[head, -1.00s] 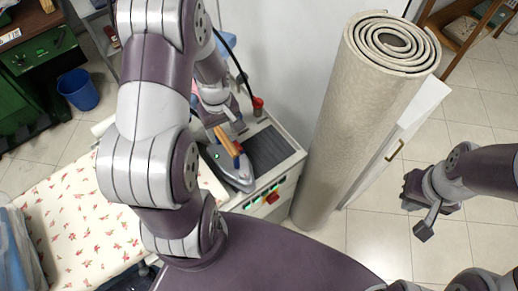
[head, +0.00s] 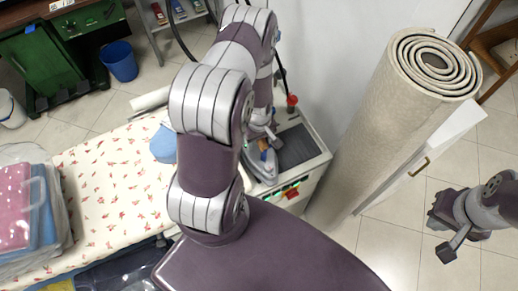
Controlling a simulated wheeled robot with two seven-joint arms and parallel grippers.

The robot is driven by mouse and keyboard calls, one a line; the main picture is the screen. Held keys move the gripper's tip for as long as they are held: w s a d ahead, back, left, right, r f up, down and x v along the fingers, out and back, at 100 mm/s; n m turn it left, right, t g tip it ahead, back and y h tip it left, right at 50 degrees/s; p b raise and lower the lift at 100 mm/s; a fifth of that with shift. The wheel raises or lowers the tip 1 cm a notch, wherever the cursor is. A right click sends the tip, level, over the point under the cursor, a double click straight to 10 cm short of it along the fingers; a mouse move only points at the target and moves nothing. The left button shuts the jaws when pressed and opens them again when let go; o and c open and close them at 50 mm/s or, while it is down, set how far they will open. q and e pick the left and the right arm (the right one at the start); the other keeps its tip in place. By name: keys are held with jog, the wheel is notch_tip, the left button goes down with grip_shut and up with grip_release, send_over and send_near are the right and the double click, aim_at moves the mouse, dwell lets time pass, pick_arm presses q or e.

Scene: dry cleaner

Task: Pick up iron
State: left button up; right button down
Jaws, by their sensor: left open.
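The iron (head: 264,170) has a grey soleplate and an orange-brown and blue handle. It sits on the grey top of the ironing station, partly hidden behind my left arm. My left gripper (head: 267,138) is open, right at the handle; I cannot tell whether the handle is between its fingers or whether they touch it. My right gripper (head: 442,238) is open and empty over the floor at the right, far from the iron.
A floral ironing board (head: 110,180) extends left, with a blue cloth (head: 164,143) on it and bagged folded clothes (head: 30,210) at its left end. A tall rolled carpet (head: 385,130) stands close right of the station (head: 298,148). A blue bin (head: 119,62) stands behind.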

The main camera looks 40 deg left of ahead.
pick_arm(q)
jog(key=shift+w+f, duration=0.1)
jog(key=shift+f, duration=0.1)
grip_shut()
jog(key=shift+r, duration=0.1)
dwell(1.0)
jog(key=shift+w+a, duration=0.1)
jog(key=shift+w, duration=0.05)
